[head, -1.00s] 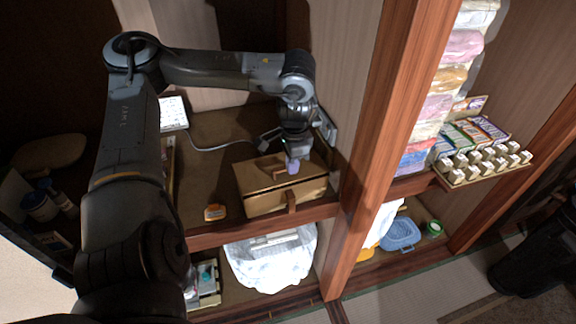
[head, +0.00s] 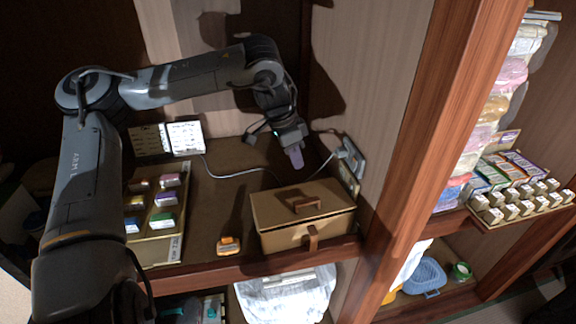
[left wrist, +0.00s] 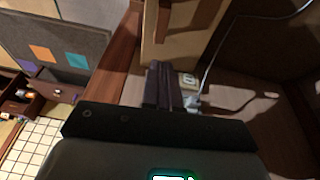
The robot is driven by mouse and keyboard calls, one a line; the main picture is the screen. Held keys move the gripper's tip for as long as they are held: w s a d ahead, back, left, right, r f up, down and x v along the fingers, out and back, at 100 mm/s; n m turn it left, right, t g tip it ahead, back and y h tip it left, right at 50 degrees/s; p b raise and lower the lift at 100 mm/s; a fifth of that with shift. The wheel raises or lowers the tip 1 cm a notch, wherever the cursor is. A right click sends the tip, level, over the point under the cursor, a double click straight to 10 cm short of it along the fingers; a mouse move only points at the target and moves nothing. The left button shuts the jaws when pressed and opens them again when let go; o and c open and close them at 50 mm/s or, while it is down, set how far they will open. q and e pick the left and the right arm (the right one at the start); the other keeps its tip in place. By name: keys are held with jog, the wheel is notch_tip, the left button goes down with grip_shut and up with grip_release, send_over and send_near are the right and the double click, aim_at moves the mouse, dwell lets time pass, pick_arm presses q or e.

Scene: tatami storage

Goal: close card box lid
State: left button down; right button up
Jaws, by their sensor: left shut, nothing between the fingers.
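The tan card box (head: 290,237) stands on the upper shelf near its front edge. Its lid (head: 275,207) lies down flat over the box, with a brown handle on top and a strap at the front. A thin gap under the lid cannot be ruled out. My left gripper (head: 297,160) is shut and empty, behind and above the box, apart from it. In the left wrist view its fingers (left wrist: 166,82) are together, with a tan surface beyond them that may be the box. My right gripper is not in view.
An orange-and-black item (head: 229,246) sits left of the box. A tray of small coloured boxes (head: 187,205) stands farther left. A white cable (head: 235,174) runs behind the box to a wall outlet (head: 350,158). A wooden post (head: 420,140) bounds the right side.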

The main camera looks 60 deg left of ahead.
aim_at(307, 204)
pick_arm(q)
jog(key=x, duration=0.4)
jog(key=p+x, duration=0.1)
jog(key=x, duration=0.3)
jog(key=s+p+x, duration=0.1)
jog(key=x, duration=0.3)
jog(key=shift+f, duration=0.25)
jog(key=shift+d, duration=0.1)
jog(key=shift+f, duration=0.15)
jog(key=shift+d+f+b, duration=0.45)
jog(key=shift+f+b, duration=0.35)
jog(key=shift+b, duration=0.1)
jog(key=shift+r, duration=0.2)
jog(key=shift+r+p, duration=0.1)
jog(key=shift+p, duration=0.25)
